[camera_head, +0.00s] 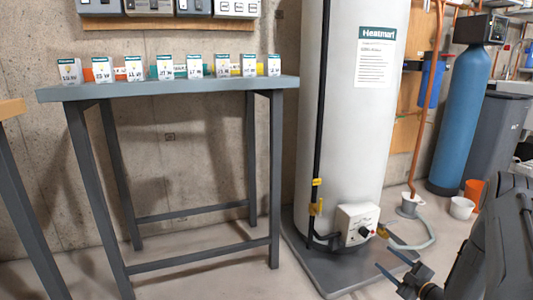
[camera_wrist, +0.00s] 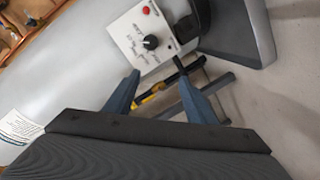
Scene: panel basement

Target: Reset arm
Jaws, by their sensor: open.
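My gripper (camera_head: 394,264) is at the lower right of the head view, low in front of the white water heater (camera_head: 345,130). In the wrist view my gripper (camera_wrist: 160,80) shows two blue fingers spread apart with nothing held between them. Beyond the fingertips is a white control box (camera_wrist: 147,38) with a black dial and a red button. The same control box (camera_head: 357,224) sits low on the heater in the head view. My dark arm fills the lower right corner there. I cannot tell whether a fingertip touches anything.
A grey table (camera_head: 170,92) with a row of small labelled boxes stands at the left. The heater stands on a dark base plate (camera_head: 350,272). A hose (camera_head: 415,243) curves beside it. A blue tank (camera_head: 466,120), white bucket (camera_head: 461,208) and orange bucket (camera_head: 474,190) are at the right.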

